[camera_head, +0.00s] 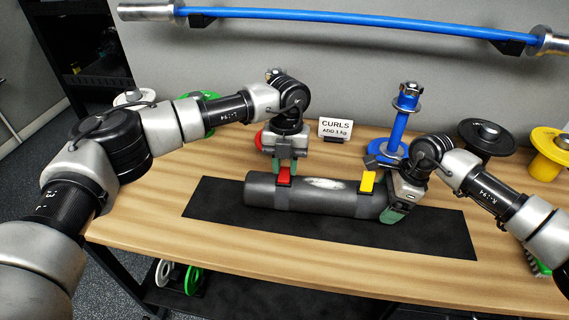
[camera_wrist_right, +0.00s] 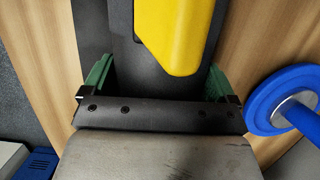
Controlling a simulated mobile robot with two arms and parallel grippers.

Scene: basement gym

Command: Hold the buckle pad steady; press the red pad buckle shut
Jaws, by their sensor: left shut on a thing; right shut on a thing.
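The buckle pad (camera_head: 325,203) is a dark grey roll lying on a black mat (camera_head: 450,235) on the wooden bench. It has a red buckle (camera_head: 284,175) toward its left end and a yellow buckle (camera_head: 367,182) toward its right. My left gripper (camera_head: 285,166) points down from above, shut on the red buckle; whether the buckle is shut is too small to tell. My right gripper (camera_head: 393,212) is shut around the pad's right end. In the right wrist view its green fingers stand on both sides of the pad (camera_wrist_right: 140,72), with the yellow buckle (camera_wrist_right: 178,35) just beyond.
A blue post with a plate (camera_head: 400,125) stands behind my right gripper. A sign (camera_head: 336,129) stands at the back. Black plates (camera_head: 486,137) and yellow plates (camera_head: 549,155) sit at the back right. The bench front (camera_head: 300,258) is clear.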

